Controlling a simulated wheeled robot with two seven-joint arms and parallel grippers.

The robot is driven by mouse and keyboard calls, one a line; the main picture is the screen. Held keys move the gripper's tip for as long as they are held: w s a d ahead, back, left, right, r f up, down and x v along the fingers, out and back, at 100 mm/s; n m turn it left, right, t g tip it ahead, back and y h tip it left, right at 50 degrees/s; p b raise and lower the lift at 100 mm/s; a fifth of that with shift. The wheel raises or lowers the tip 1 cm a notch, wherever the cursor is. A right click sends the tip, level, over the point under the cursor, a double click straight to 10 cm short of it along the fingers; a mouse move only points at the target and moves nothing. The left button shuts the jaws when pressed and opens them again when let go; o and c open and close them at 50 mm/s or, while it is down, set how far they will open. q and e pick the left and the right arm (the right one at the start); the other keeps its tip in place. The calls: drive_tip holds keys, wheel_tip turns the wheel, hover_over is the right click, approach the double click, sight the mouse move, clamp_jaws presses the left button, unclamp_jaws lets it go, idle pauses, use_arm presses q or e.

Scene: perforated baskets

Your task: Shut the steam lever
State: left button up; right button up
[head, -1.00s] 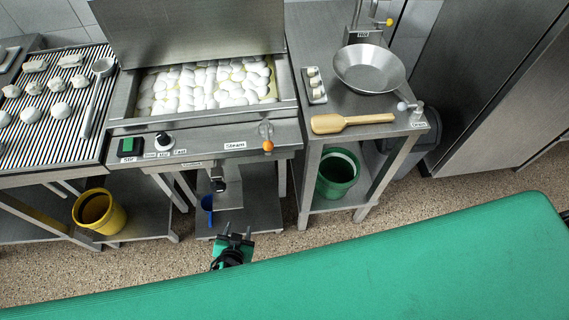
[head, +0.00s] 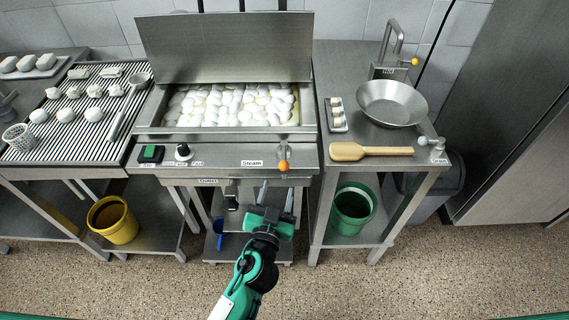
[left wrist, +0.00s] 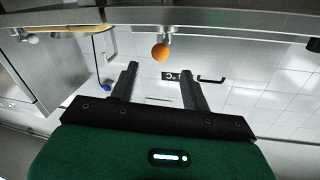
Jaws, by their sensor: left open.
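The steam lever (head: 283,166) has an orange ball knob on a short stem. It hangs at the right of the cooker's front panel, beside the "Steam" label (head: 252,163). In the left wrist view, the orange knob (left wrist: 159,52) shows beyond the fingertips, in line with the gap between them. My left gripper (head: 276,190) is open and empty, just below the knob in the head view, its fingers pointing toward the panel. The fingers (left wrist: 158,74) appear apart from the knob. My right gripper is not in view.
The cooker (head: 225,131) has its lid (head: 225,50) raised over white dumplings. Its front edge overhangs my gripper. At right, a table holds a wooden paddle (head: 370,151), a metal bowl (head: 391,103) and a drain lever (head: 428,141). Yellow (head: 112,220) and green (head: 352,209) buckets stand below.

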sight(283, 170)
use_arm(q)
drive_tip(key=w, duration=0.2)
drive_tip(key=w+d+p, duration=0.1)
drive_tip(key=w, duration=0.2)
drive_tip(key=w+p, duration=0.1)
drive_tip(key=w, duration=0.1)
drive_tip(key=shift+w+d, duration=0.25)
drive_tip(key=shift+w, duration=0.1)
drive_tip(key=shift+w+d, duration=0.1)
drive_tip(key=shift+w, duration=0.4)
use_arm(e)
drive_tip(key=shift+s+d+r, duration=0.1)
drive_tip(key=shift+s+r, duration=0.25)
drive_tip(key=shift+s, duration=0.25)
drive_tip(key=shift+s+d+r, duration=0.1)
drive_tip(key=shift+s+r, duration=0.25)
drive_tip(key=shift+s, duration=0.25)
use_arm(q)
clamp_jaws()
